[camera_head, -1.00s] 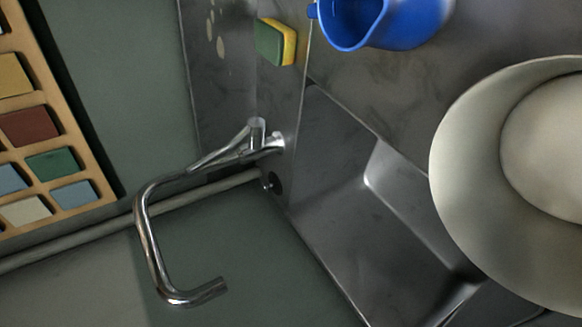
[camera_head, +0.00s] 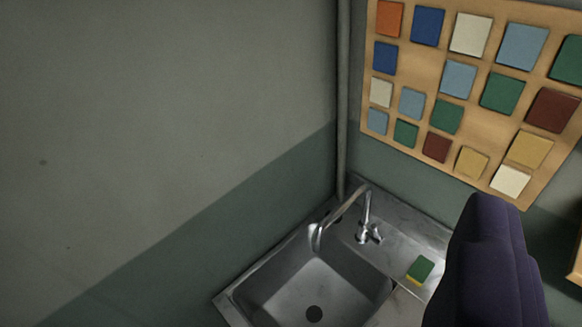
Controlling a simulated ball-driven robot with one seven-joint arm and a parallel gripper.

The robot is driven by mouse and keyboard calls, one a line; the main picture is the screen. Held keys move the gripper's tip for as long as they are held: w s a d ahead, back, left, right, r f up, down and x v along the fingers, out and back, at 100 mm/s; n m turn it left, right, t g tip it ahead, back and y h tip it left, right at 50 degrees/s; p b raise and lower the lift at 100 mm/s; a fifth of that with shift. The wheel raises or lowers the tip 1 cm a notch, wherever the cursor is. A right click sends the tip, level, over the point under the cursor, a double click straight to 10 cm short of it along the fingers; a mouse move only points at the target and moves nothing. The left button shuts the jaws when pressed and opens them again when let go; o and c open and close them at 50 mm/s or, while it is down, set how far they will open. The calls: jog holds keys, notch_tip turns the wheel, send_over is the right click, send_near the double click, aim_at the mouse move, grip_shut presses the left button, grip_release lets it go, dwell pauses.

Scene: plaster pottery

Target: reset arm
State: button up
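My gripper is not in view, so I cannot see whether it is open or shut. The camera that rides on my arm looks down from a height into a corner with a metal sink (camera_head: 312,285). A chrome faucet (camera_head: 366,212) rises at the sink's back edge. A green and yellow sponge (camera_head: 420,269) lies on the metal counter to the right of the faucet.
A dark purple, lobed shape (camera_head: 490,265) stands close at the lower right and covers part of the counter; I cannot tell what it is. A wooden board of coloured tiles (camera_head: 405,75) hangs at upper right. A pipe (camera_head: 343,100) runs up the corner. The left wall is bare.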

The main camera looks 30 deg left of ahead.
jog(key=shift+w+f, duration=0.1)
jog(key=shift+f, duration=0.05)
notch_tip(320, 180, down, 10)
jog(key=b, duration=1)
jog(key=shift+f, duration=0.15)
